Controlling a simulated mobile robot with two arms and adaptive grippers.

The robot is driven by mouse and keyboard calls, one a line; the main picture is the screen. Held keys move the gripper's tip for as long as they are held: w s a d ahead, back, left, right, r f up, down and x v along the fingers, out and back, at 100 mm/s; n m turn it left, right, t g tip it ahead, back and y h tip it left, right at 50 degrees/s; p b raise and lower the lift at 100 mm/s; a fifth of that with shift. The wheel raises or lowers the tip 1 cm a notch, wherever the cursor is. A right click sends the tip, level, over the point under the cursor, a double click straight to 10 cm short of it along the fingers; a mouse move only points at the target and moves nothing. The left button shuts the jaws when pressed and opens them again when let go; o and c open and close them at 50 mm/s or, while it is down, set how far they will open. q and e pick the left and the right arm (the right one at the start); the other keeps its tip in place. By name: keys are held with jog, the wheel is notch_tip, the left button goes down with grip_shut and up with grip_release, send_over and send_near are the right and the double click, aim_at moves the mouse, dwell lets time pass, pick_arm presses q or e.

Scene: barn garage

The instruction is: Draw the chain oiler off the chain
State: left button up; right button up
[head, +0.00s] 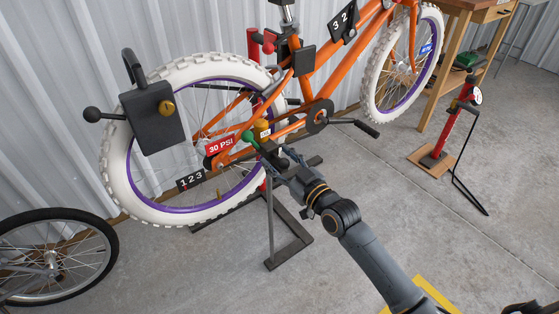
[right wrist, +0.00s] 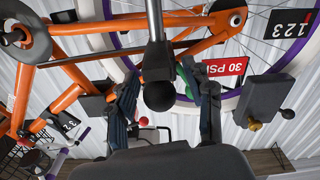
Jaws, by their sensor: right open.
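The orange bicycle (head: 345,68) stands on a dark work stand. By its chain, next to the rear hub, a small amber piece (head: 262,126) and a green piece (head: 248,137) show at my gripper's tips; these look like the chain oiler, but its shape is partly hidden. In the right wrist view, green (right wrist: 186,73) shows behind one finger. My right gripper (head: 269,148) is at the chain, its fingers apart on both sides of a black ball on a grey rod (right wrist: 158,95) in the right wrist view. I cannot tell whether it touches the oiler. My left gripper is not in view.
A black lock box (head: 154,118) hangs by the white rear tyre (head: 112,172). A red 30 PSI tag (head: 221,146) and a 123 tag (head: 191,180) are close by. A red floor pump (head: 455,125) stands right. Open concrete lies between.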

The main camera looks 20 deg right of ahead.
jog(key=shift+r, duration=0.1)
grip_shut()
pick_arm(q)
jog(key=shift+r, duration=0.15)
